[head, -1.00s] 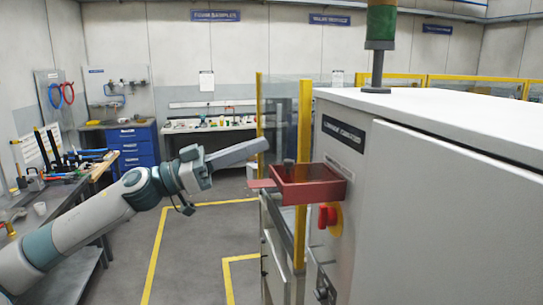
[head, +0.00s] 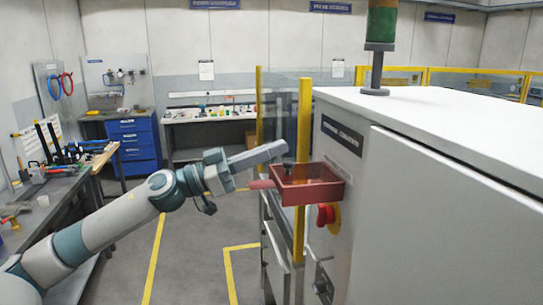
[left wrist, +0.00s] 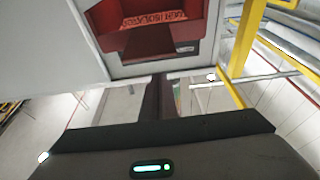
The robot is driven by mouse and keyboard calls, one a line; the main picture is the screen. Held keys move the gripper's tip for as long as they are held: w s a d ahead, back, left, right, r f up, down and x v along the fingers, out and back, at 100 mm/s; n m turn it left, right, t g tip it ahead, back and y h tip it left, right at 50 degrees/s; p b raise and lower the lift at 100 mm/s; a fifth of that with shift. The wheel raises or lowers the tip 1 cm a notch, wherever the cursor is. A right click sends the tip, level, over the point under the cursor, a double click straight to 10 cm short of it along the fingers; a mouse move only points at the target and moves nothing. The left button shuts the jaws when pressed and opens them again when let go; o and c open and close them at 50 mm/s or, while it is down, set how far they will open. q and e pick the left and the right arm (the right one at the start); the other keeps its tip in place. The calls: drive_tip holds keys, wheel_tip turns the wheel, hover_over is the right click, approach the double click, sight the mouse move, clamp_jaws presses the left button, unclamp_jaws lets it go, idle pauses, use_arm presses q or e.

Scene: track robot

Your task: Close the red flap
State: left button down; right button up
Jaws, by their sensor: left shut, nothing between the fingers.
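The red flap (head: 310,193) shows in the head view as a red, open-topped box shape. It stands out from the side of the grey cabinet, with a small tab on its left. In the left wrist view, red panels (left wrist: 150,42) with lettering show at the top, set in the pale cabinet face. My left gripper (head: 284,147) is shut and empty, its tip just above and behind the flap's far left corner. I cannot tell whether it touches the flap. My right gripper is in neither view.
The grey cabinet (head: 450,190) fills the right side. A red knob (head: 326,215) sits just below the flap. A yellow post (head: 302,125) stands close beside my left gripper. A cluttered workbench (head: 45,215) is at the left. The marked floor between is clear.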

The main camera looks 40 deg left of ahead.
use_arm(q)
drive_tip(key=shift+f+p, duration=0.35)
drive_tip(key=shift+f, duration=0.75)
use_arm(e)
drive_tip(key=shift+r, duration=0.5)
use_arm(q)
drive_tip(key=shift+s+f, duration=0.1)
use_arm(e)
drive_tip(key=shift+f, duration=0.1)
use_arm(q)
drive_tip(key=shift+s+a+f+t+h+b, duration=0.2)
drive_tip(key=shift+f+t+h+b, duration=0.3)
drive_tip(key=shift+b, duration=0.4)
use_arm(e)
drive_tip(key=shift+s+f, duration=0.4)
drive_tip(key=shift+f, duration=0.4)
use_arm(q)
drive_tip(key=shift+b, duration=0.35)
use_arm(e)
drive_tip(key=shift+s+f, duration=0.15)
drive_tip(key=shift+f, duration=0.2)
